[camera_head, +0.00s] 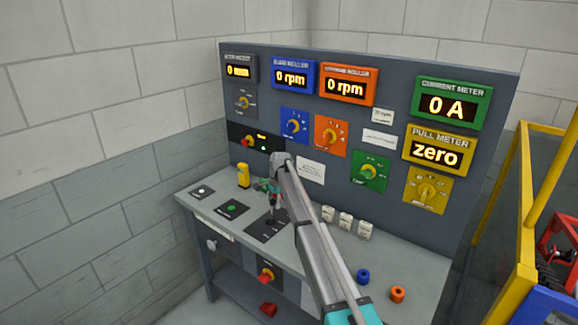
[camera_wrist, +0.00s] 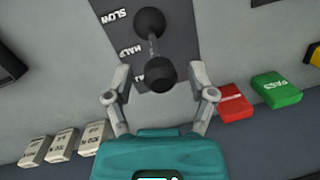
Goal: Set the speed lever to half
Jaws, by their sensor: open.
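The speed lever has a round black knob (camera_wrist: 161,76) on a thin shaft, which runs to a dark round base on a dark plate (camera_wrist: 175,40). The plate carries the labels SLOW, HALF and a third, partly hidden one. The knob appears beside the third label, below HALF in the wrist view, but it stands nearer the camera, so its exact setting is unclear. My gripper (camera_wrist: 160,67) is open, with one finger on each side of the knob and gaps showing. In the head view, my gripper (camera_head: 268,188) is above the lever plate (camera_head: 260,233), partly hiding the lever.
Several white tags (camera_head: 345,221), a blue ring (camera_head: 362,276) and an orange ring (camera_head: 397,294) are on the desk right of my arm. A yellow object (camera_head: 243,176) stands left. Red (camera_wrist: 234,103) and green (camera_wrist: 277,90) tags lie right of the lever. The dial panel (camera_head: 400,80) rises behind.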

